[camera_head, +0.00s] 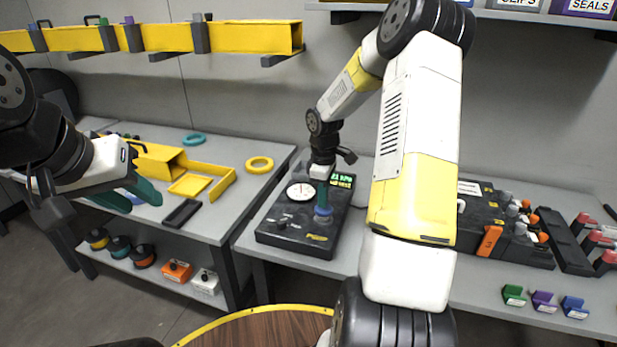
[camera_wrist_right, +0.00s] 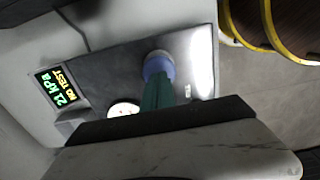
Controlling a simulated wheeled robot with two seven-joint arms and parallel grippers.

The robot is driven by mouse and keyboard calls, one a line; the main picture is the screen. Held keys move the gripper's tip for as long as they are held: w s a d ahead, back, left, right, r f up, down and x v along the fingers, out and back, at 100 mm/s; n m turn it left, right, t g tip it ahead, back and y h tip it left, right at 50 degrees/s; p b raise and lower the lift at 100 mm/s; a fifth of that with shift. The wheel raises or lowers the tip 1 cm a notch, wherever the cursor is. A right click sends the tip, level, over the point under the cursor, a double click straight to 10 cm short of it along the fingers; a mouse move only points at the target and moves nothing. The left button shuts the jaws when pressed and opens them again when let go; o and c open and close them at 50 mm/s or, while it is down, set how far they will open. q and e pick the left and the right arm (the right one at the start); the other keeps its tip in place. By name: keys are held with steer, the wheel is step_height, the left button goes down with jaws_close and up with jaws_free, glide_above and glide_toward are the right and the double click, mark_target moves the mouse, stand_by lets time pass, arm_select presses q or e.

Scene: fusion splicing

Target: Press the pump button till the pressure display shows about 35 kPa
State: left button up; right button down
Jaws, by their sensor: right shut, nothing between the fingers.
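The black pump tester box (camera_head: 283,240) stands on the bench in the head view. Its green and yellow display (camera_head: 342,181) also shows in the right wrist view (camera_wrist_right: 61,88), where it reads 21 kPa and NO TEST. The blue pump button (camera_head: 323,211) is on the box, right of the round white dial (camera_head: 300,191). My right gripper (camera_head: 323,203) is shut and empty, pointing down with its teal fingertips at the button top. In the wrist view the fingertips meet the blue button (camera_wrist_right: 158,66), apparently touching it. My left gripper (camera_head: 130,196) is open and empty at the left.
A yellow tray (camera_head: 190,185), a yellow ring (camera_head: 259,163) and a black tray (camera_head: 182,213) lie on the left bench. A black case with tools (camera_head: 505,235) stands right of my right arm. Spools (camera_head: 120,246) sit on the lower shelf. A round wooden table (camera_head: 255,328) is in front.

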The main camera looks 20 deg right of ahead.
mark_target(324, 210)
steer(key=shift+f, duration=0.35)
steer(key=shift+s+f, duration=0.1)
steer(key=shift+f, duration=1.35)
